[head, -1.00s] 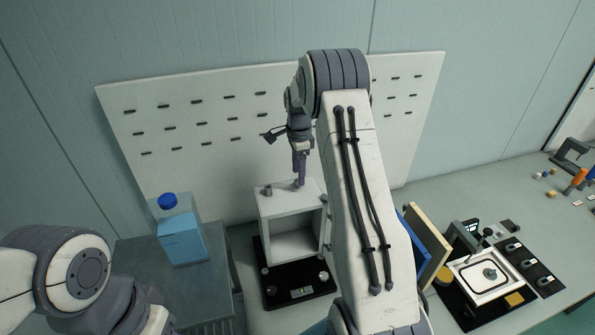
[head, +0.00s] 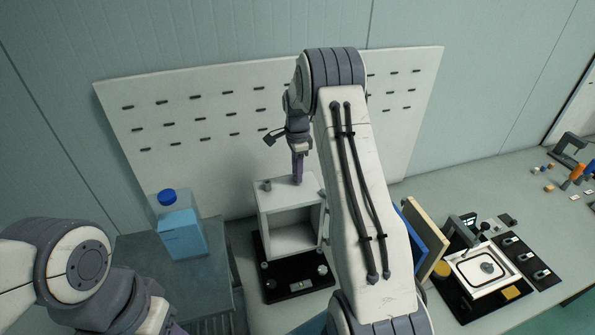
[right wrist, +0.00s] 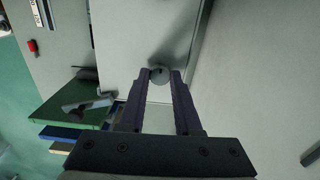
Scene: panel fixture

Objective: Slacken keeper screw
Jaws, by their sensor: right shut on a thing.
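A white open-fronted box (head: 291,240) stands on a black base plate (head: 301,286) below the pegboard. My right gripper (head: 297,180) points down at the back of the box's top face. In the right wrist view its two dark purple fingers (right wrist: 160,78) are shut on a small round grey screw head (right wrist: 160,71), which sits between the tips. In the head view the fingers hide that screw. Another short grey knob (head: 266,186) stands at the left of the box top, apart from the gripper. My left arm shows at lower left; its gripper is out of the picture.
A blue jug (head: 182,233) stands on a grey stand (head: 150,262) left of the box. A white pegboard (head: 200,115) rises behind. Blue and yellow panels (head: 428,236) stand right of my right arm. A black tray fixture (head: 460,310) lies farther right.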

